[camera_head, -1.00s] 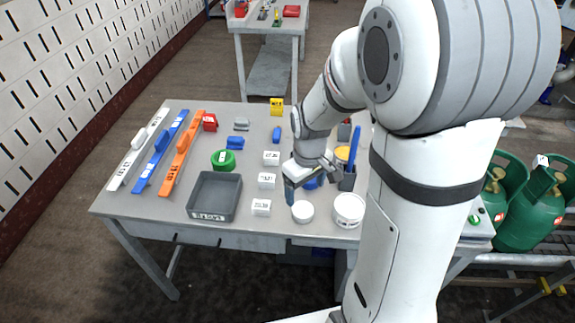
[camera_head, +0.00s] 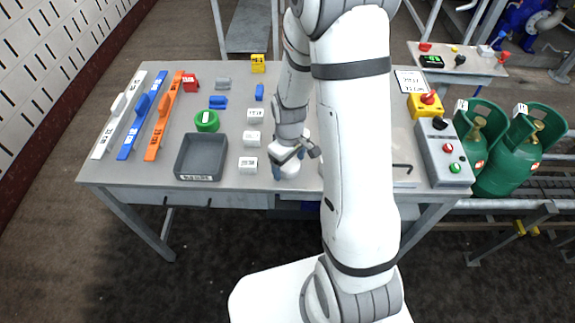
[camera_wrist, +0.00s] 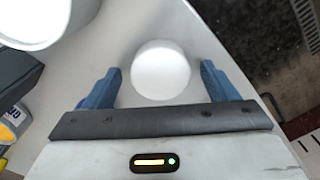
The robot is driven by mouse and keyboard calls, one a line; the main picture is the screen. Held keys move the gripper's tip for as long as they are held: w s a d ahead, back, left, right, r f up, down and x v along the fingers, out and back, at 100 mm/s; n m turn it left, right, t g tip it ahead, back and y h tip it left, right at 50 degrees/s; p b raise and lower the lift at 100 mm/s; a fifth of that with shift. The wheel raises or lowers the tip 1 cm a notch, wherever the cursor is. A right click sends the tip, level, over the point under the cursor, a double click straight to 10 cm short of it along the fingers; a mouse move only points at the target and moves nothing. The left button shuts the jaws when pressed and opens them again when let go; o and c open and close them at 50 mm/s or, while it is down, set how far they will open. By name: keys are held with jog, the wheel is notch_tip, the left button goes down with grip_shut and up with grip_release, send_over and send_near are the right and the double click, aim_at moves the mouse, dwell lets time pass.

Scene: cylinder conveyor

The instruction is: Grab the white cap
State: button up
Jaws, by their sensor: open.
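The white cap (camera_wrist: 160,70) is a smooth round piece on the grey table. In the wrist view it lies between the two blue fingers of my gripper (camera_wrist: 158,84), with a gap on each side. My gripper is open and holds nothing. In the head view my gripper (camera_head: 284,168) is low at the table's front edge, over the cap, which is partly hidden there.
A larger white round container (camera_wrist: 38,18) is near the cap, at the upper left of the wrist view. White labelled blocks (camera_head: 248,164) and a dark grey tray (camera_head: 180,172) stand left of my gripper. The table's front edge is close.

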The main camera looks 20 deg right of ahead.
jog(key=c, duration=1.1)
jog(key=shift+o, duration=0.2)
jog(key=shift+r, duration=0.1)
